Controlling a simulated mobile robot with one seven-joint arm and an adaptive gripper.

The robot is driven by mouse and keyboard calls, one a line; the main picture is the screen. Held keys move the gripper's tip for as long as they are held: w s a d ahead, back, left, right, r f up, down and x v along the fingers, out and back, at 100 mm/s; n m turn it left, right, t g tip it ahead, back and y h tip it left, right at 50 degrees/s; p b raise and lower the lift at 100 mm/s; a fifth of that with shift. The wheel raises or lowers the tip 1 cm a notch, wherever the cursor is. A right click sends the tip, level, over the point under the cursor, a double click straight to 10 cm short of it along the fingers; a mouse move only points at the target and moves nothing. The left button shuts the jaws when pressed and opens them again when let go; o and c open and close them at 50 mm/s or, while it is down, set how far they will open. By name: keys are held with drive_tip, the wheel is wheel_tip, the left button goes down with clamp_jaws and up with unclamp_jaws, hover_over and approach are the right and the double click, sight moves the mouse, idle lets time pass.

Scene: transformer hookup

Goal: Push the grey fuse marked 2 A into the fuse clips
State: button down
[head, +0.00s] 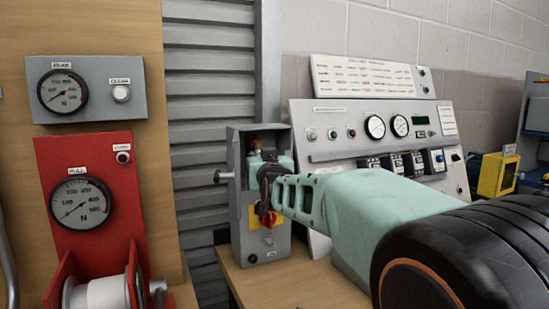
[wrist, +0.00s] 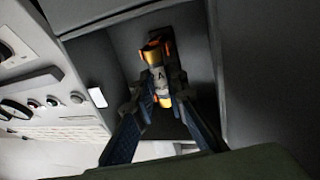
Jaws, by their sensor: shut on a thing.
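The fuse (wrist: 158,78) is a small cylinder with a grey middle and brass-coloured end caps. In the wrist view it stands inside a dark grey box, between orange-toned metal parts that look like the fuse clips (wrist: 153,48). I cannot tell whether it is fully seated in them. My gripper (wrist: 160,100) has its fingers closed on the fuse's sides. In the head view my gripper (head: 268,172) reaches into the open grey switch box (head: 240,210). A brass-coloured part (head: 256,144) shows just above it; the rest of the fuse is hidden. The 2 A marking is not fully readable.
The switch box has a lever with a round knob (head: 219,176) on its left and a red switch on a yellow plate (head: 267,217) below my gripper. A sloped meter panel (head: 345,139) stands close on the right. The bench (head: 300,285) is below.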

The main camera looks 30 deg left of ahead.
drive_tip(key=shift+w+a+p, duration=0.45)
drive_tip(key=shift+a+p, duration=0.05)
drive_tip(key=shift+a, duration=0.1)
drive_tip(key=c, duration=1.8)
unclamp_jaws()
drive_tip(key=shift+c, duration=0.2)
drive_tip(key=shift+s+d+f+b, duration=0.1)
drive_tip(key=shift+s+d+b, duration=0.3)
drive_tip(key=shift+b, duration=0.2)
drive_tip(key=s+d+b, duration=0.2)
drive_tip(key=d, duration=0.1)
drive_tip(key=shift+s, duration=0.15)
drive_tip(key=shift+s+d, duration=0.1)
